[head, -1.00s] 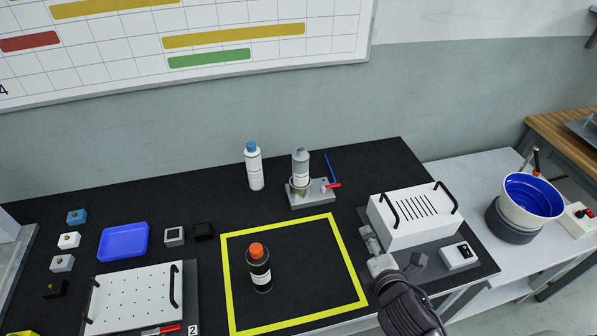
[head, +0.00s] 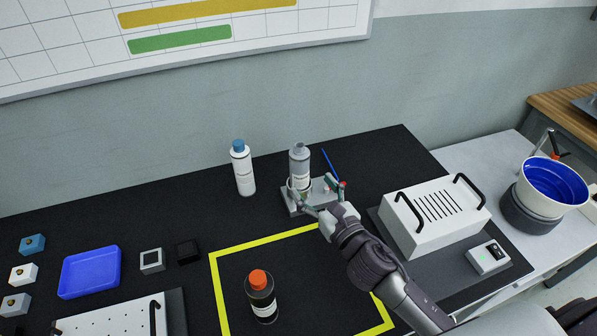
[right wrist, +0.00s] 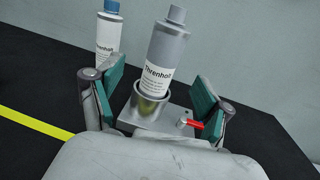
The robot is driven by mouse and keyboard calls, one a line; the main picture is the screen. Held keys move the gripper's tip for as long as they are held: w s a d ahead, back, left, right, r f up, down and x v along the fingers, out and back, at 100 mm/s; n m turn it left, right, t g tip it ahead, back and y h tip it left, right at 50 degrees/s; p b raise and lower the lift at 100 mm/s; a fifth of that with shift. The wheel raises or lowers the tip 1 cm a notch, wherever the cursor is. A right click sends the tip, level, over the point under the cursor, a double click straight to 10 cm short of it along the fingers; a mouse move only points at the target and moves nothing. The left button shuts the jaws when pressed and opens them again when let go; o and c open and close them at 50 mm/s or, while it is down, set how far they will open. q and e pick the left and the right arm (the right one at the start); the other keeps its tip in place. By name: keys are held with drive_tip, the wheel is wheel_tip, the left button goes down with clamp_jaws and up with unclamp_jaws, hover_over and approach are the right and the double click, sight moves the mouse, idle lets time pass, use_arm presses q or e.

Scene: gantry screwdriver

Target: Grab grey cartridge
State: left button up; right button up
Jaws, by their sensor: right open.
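The grey cartridge (head: 299,164) stands upright in a metal cup on a grey fixture plate (head: 293,208) near the back of the black table. In the right wrist view the cartridge (right wrist: 167,55) shows a white label, and its base sits in the round metal cup (right wrist: 149,104). My right gripper (head: 315,195) is open, just in front of the cartridge. In the right wrist view its green-padded fingers (right wrist: 157,93) stand to either side of the cartridge, with gaps visible. My left gripper is not in view.
A white bottle with a blue cap (head: 243,170) stands left of the fixture. A red lever (right wrist: 195,124) is on the fixture's right. A dark bottle with an orange cap (head: 261,297) stands inside the yellow square. A white handled box (head: 434,220) is to the right.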

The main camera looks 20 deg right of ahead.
sight(304, 175)
drive_tip(key=shift+w+a, duration=0.15)
drive_tip(key=shift+w, duration=1.1)
drive_tip(key=shift+w+a+f, duration=0.1)
drive_tip(key=shift+w, duration=0.1)
drive_tip(key=w, duration=0.4)
drive_tip(key=shift+w+a+f, duration=0.15)
drive_tip(key=shift+a+f, duration=0.05)
drive_tip(key=shift+f, duration=0.15)
drive_tip(key=shift+w, duration=0.35)
drive_tip(key=shift+c, duration=1.3)
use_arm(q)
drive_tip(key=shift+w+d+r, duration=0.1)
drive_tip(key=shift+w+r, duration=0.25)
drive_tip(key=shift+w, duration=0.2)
use_arm(e)
drive_tip(key=c, duration=1)
